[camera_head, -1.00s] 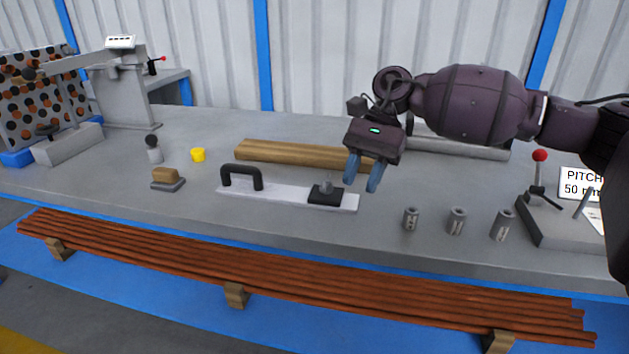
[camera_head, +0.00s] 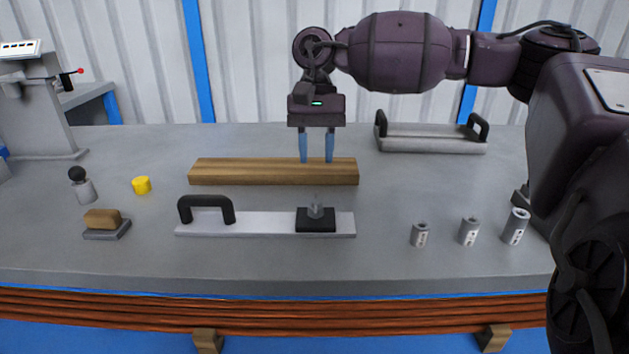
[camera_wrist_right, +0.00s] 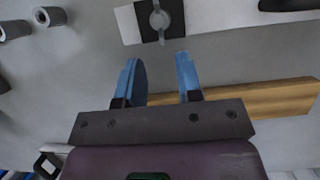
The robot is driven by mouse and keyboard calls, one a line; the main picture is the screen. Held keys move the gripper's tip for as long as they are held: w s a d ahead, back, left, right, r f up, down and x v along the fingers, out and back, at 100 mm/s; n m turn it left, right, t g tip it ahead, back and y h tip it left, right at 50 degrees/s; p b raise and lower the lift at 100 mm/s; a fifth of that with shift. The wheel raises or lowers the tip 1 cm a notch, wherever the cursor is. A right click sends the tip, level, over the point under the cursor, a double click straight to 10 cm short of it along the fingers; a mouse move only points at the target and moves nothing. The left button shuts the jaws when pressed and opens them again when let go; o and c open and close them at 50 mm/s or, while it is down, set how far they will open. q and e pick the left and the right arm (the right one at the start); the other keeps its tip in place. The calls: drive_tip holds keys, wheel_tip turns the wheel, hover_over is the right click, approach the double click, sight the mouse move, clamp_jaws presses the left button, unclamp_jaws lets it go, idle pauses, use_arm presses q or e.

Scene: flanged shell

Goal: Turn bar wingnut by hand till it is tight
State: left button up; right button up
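The wingnut (camera_head: 316,209) is a small grey part with a thin upright wing. It sits on a black block (camera_head: 316,225) at the right end of a flat pale bar (camera_head: 265,225) with a black handle (camera_head: 206,207) at its left end. My right gripper (camera_head: 316,160) is open and empty, pointing down above and behind the wingnut, apart from it. In the right wrist view the wingnut (camera_wrist_right: 159,19) lies beyond the two blue fingertips (camera_wrist_right: 158,57), roughly in line with the gap between them. My left gripper is not in view.
A wooden beam (camera_head: 270,172) lies just behind the bar. Grey cylinders (camera_head: 469,231) stand to the right. A tray with black handles (camera_head: 430,140) is at the back right. A brush (camera_head: 105,222) and yellow cap (camera_head: 141,185) are at left.

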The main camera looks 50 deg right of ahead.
sight(316, 194)
drive_tip(key=x, duration=0.6)
drive_tip(key=shift+s+a+f+b, duration=0.1)
drive_tip(key=shift+a+f+b, duration=0.05)
drive_tip(key=shift+f+b, duration=0.2)
clamp_jaws()
